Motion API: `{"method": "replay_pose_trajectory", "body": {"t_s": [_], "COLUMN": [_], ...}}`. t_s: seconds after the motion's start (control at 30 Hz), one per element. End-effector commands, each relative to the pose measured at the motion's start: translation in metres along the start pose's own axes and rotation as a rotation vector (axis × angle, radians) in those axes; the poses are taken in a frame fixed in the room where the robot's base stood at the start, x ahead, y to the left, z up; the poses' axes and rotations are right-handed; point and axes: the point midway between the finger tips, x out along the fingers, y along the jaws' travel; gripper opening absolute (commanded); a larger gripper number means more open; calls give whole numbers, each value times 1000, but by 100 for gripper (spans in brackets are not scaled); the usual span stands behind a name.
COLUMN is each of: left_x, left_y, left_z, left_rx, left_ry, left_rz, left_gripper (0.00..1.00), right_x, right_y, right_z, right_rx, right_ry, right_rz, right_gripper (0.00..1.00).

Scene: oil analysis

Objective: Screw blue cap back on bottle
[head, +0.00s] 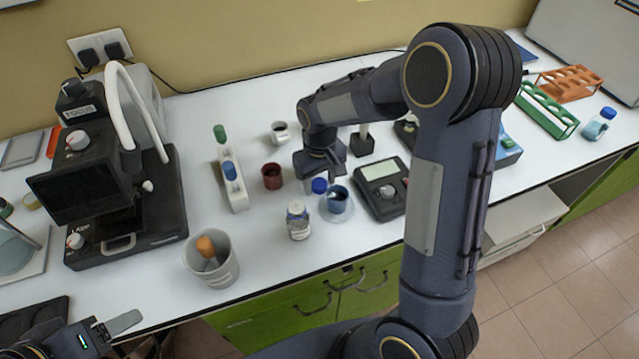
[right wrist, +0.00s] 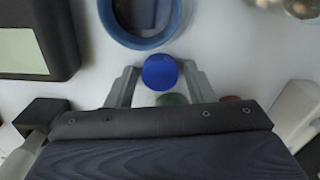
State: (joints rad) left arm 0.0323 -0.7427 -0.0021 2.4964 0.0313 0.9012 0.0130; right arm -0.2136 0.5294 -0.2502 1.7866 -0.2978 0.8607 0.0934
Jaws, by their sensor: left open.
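The blue cap (head: 320,186) is beside the blue cup, just in front of my right gripper (head: 328,174). In the right wrist view the cap (right wrist: 160,72) is between the two fingertips, with hardly any gap beside it. I cannot tell whether the fingers grip it or only stand around it. A small clear bottle (head: 298,221) with a label stands upright on the bench, to the left of the blue cup and apart from the cap. My left gripper (head: 106,333) is open and empty at the bottom left, by the bench's front edge.
The blue cup (head: 337,201) stands on a clear dish close to the cap. A meter (head: 381,188) lies to its right and a red cup (head: 271,176) to the left. A beaker (head: 213,263), white rack (head: 233,187) and microscope (head: 115,185) stand further left. My right arm covers the right side.

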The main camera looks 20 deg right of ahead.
Motion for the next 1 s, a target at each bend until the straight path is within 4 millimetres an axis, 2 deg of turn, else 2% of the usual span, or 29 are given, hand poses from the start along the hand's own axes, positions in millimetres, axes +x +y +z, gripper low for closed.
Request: {"method": "replay_pose_trajectory", "body": {"t_s": [0.03,0.2,0.3,0.53,0.67,0.83,1.0], "left_x": [0,0,0,0,0,0,4], "left_y": [0,0,0,0,0,0,-2], "left_z": [0,0,0,0,0,0,2], "left_rx": [0,0,0,0,0,0,0], "left_ry": [0,0,0,0,0,0,0], "left_rz": [0,0,0,0,0,0,0], "left_gripper": [62,62,62,62,62,62,62], "right_x": [0,0,0,-2,-10,-34,-65], "right_y": [0,0,0,0,0,0,-18], "right_z": [0,0,0,0,-1,-1,21], "right_rx": [0,0,0,0,0,0,-6], "right_ry": [0,0,0,1,4,7,9], "right_rz": [0,0,0,0,0,0,-1], "right_gripper": [42,19,10,9,9,9,9]}}
